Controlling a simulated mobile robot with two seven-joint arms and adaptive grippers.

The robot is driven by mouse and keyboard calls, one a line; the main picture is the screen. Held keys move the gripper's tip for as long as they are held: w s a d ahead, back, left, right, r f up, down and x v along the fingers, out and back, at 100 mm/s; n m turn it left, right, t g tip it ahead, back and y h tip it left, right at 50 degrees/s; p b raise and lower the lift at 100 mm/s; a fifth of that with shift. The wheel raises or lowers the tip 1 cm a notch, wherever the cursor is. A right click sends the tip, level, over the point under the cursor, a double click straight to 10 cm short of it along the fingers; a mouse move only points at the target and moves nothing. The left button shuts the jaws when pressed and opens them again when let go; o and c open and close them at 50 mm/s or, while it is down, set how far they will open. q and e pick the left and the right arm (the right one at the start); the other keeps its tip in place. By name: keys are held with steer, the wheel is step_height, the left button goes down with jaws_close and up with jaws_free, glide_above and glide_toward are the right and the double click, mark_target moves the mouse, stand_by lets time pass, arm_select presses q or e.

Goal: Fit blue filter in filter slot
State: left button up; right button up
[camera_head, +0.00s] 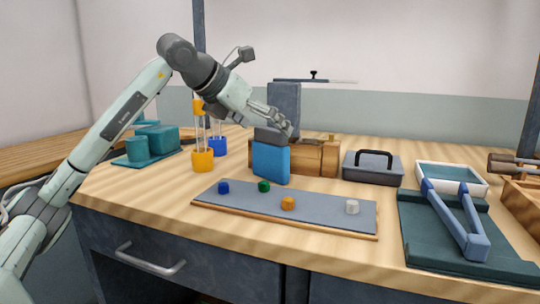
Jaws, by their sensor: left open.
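A blue upright block (270,162) with a grey top stands in front of a wooden box, behind the grey board. A small blue piece (223,187) sits at the left end of the board. I cannot tell for certain which of the two is the blue filter. My left gripper (287,130) is open, with its fingertips close to the grey top of the blue block; I cannot tell whether they touch it. No filter slot can be made out clearly; the gripper partly hides the area around the wooden box (318,157). My right gripper is out of view.
The grey board (320,208) also carries green, orange and white pieces. Orange and blue stands (203,161) with clear rods are at left. A grey handled box (373,168), a white tray (450,179) and a dark green base (430,250) with a blue frame stand right.

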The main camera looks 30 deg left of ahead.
arm_select(q)
steer(key=shift+x, duration=1.2)
steer(key=c, duration=1.3)
steer(key=shift+o, duration=0.2)
steer(key=shift+r, duration=0.2)
